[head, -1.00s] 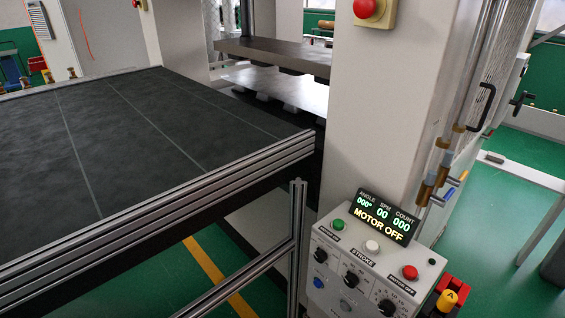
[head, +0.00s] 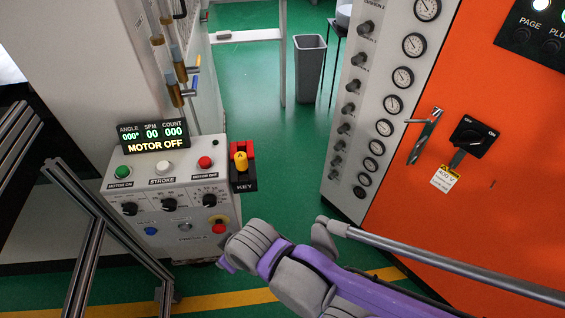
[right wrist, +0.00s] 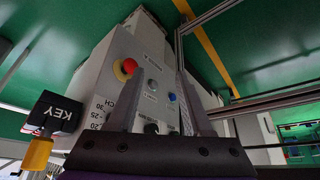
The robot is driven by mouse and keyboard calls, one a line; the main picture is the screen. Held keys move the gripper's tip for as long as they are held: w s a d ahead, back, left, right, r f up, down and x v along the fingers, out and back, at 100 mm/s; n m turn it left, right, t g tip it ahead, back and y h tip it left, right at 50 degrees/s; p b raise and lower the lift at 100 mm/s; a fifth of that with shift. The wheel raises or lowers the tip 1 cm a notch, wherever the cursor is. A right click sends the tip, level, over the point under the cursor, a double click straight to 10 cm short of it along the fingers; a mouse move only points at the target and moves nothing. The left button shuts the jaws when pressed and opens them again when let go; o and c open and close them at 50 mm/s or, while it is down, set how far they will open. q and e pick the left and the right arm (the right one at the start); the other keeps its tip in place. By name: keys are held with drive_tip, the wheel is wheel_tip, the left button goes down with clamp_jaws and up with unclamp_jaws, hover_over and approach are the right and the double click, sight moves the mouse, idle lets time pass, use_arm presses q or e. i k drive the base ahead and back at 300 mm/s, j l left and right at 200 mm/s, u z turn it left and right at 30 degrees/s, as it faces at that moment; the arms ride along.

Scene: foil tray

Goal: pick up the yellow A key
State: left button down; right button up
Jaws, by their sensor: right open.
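The yellow A key (head: 241,161) sits upright in a red and black holder marked KEY (head: 243,182), on the right side of the control box. In the right wrist view the yellow key (right wrist: 37,154) is at the lower left edge, beside the black KEY block (right wrist: 57,112). My right gripper (head: 223,265) is in front of the control box, below the key and apart from it. Its fingers (right wrist: 162,80) are open and empty, pointing toward the box's front face. My left gripper is not in view.
The control box (head: 180,235) carries knobs, buttons and a red stop button (head: 218,227). An orange cabinet (head: 480,220) with a gauge panel stands at the right. A metal frame (head: 85,265) is at the left. Green floor is open behind, with a grey bin (head: 308,68).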

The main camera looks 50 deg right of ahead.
sight(241, 160)
drive_tip(key=z, duration=1.5)
